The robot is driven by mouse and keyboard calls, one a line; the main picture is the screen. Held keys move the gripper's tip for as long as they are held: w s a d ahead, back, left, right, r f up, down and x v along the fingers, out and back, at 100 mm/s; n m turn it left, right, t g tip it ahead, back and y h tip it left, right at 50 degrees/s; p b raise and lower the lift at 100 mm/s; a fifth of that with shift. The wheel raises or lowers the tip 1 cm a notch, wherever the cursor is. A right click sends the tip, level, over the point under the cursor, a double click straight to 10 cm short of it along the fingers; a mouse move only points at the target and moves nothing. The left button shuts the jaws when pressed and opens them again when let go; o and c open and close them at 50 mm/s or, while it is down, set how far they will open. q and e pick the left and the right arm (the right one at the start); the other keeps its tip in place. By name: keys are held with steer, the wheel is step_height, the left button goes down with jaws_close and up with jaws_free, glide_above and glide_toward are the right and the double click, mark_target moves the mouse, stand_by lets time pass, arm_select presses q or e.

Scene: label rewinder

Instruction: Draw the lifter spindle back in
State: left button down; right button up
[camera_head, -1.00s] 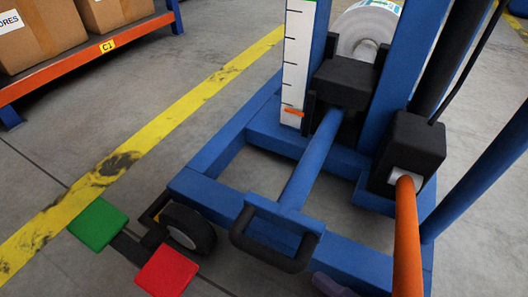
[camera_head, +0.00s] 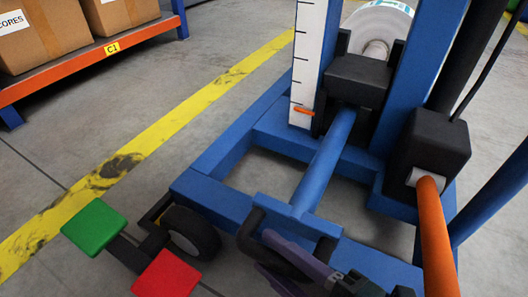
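The lifter is a blue frame with a black carriage block (camera_head: 358,80) between its posts. A blue bar (camera_head: 325,160) runs from the block towards me and ends in a crosspiece with a black-gripped handle (camera_head: 250,233). Behind the block, a white roll (camera_head: 378,22) shows with a pale core or spindle end (camera_head: 376,52); how the bar joins it is hidden. My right gripper (camera_head: 292,262), purple and black, is at the bottom, overlapping the handle's near side in the picture. Whether it touches the handle or is closed on it is unclear. My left gripper is not in view.
An orange lever (camera_head: 436,240) slopes down from a black housing (camera_head: 428,150) at right. Green (camera_head: 94,226) and red (camera_head: 167,275) pedals sit by the wheel (camera_head: 190,232) at lower left. An orange-edged shelf (camera_head: 80,62) holds boxes. Floor between shelf and lifter is clear.

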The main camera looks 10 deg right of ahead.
jaws_close()
stand_by(1.0)
steer(key=s, duration=0.1)
steer(key=s+a, duration=0.1)
steer(key=s+a+p, duration=0.1)
steer(key=shift+s+a, duration=0.25)
steer(key=shift+s, duration=0.15)
